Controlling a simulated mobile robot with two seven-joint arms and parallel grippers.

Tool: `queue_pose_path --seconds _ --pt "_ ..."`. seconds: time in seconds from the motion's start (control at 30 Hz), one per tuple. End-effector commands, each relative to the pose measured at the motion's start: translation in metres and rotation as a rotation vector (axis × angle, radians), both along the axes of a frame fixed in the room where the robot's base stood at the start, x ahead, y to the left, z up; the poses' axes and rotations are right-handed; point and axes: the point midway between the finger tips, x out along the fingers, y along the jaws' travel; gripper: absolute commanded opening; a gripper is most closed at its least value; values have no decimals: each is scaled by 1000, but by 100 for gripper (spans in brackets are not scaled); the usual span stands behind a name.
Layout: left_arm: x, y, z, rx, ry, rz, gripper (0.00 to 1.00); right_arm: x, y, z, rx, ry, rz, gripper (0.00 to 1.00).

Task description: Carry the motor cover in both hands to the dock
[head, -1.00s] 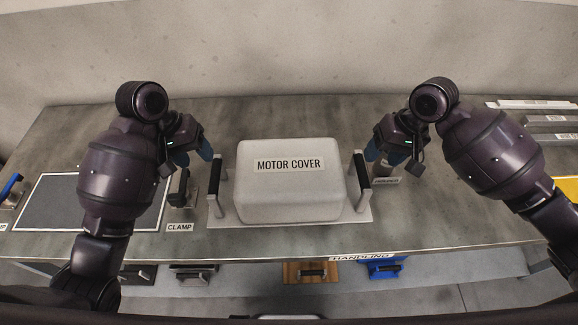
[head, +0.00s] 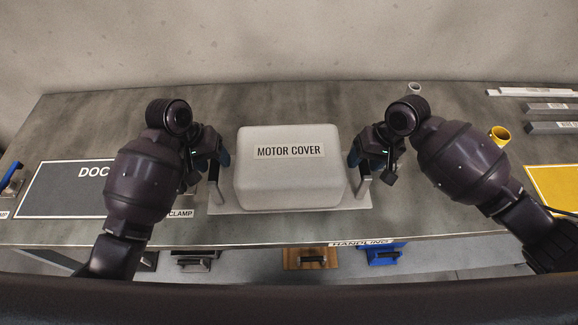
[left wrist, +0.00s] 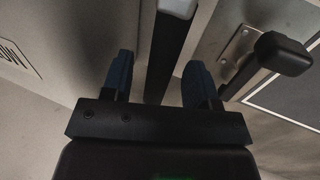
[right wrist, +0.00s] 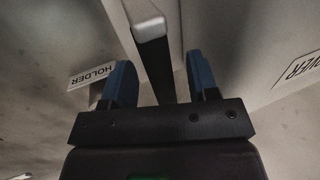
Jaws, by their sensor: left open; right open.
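The motor cover (head: 290,185) is a pale grey rounded box on a flat plate with an upright handle at each side. It sits on the grey table in the head view. My left gripper (head: 221,160) is open at the cover's left handle (head: 216,186); in the left wrist view the dark handle bar (left wrist: 166,50) lies between its blue fingers. My right gripper (head: 357,160) is open at the right handle (head: 361,187); in the right wrist view that bar (right wrist: 154,60) lies between its fingers. The dock (head: 60,197) is a dark, white-edged mat at left, partly hidden by my left arm.
A clamp label (head: 181,213) stands between dock and cover; a dark-handled clamp (left wrist: 282,54) shows in the left wrist view. A holder label (right wrist: 93,76) is near the right handle.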

Motion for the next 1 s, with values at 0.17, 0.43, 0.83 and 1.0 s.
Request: queue_pose_path --seconds 0.17,0.43,0.83,1.0 --pt "0 -6 -19 0 4 1 54 0 6 -18 1 3 -1 54" --pt "0 -9 -27 1 1 0 54 -1 9 -27 0 0 0 54" --pt "0 -9 -27 0 1 0 25 0 9 -27 0 0 -1 25" --pt "0 -9 -27 0 1 0 0 0 9 -27 0 0 -1 0"
